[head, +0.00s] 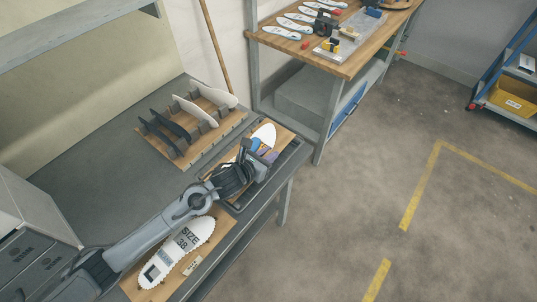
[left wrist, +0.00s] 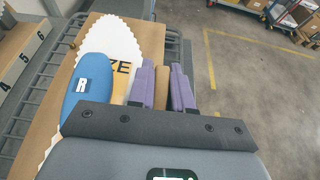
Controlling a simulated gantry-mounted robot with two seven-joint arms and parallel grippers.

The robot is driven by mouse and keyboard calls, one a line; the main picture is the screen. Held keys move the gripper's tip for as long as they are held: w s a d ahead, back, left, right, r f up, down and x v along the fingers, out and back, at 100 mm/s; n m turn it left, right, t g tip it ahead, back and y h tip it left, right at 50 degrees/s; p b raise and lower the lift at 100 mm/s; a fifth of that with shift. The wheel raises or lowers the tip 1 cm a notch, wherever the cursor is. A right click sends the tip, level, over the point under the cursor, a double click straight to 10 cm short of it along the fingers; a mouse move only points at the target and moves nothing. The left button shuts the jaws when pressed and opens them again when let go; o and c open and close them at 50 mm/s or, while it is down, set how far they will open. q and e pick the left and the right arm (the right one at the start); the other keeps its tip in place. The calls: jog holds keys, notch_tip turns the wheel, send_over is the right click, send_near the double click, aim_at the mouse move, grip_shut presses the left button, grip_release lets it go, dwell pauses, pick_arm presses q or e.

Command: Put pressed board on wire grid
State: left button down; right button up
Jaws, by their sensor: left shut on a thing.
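The pressed board (head: 284,138) is a wooden board with a white serrated-edge template. It also shows in the left wrist view (left wrist: 95,30), with a blue insole marked R (left wrist: 88,88) on it. My left gripper (head: 263,153) is over this board in the head view. In the left wrist view its purple finger pads (left wrist: 163,85) are closed on a tan upright piece between them, apparently part of the board. The wire grid (left wrist: 45,80) shows as grey wires along the board's edge. Whether the board touches it I cannot tell. My right gripper is out of view.
A second board with a white SIZE 38 template marked L (head: 180,252) lies at the bench's front. A wooden rack (head: 155,153) holding dark and white insoles stands behind. A grey box (head: 30,235) stands at left. Another wooden bench (head: 345,68) stands beyond.

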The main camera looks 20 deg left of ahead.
pick_arm(q)
jog(key=shift+w, duration=0.1)
jog(key=shift+f, duration=0.15)
jog(key=c, duration=1)
grip_release()
jog(key=shift+c, duration=0.2)
jog(key=shift+r, duration=0.35)
jog(key=v, duration=1.2)
jog(key=shift+f+p, duration=0.2)
jog(key=shift+p, duration=0.15)
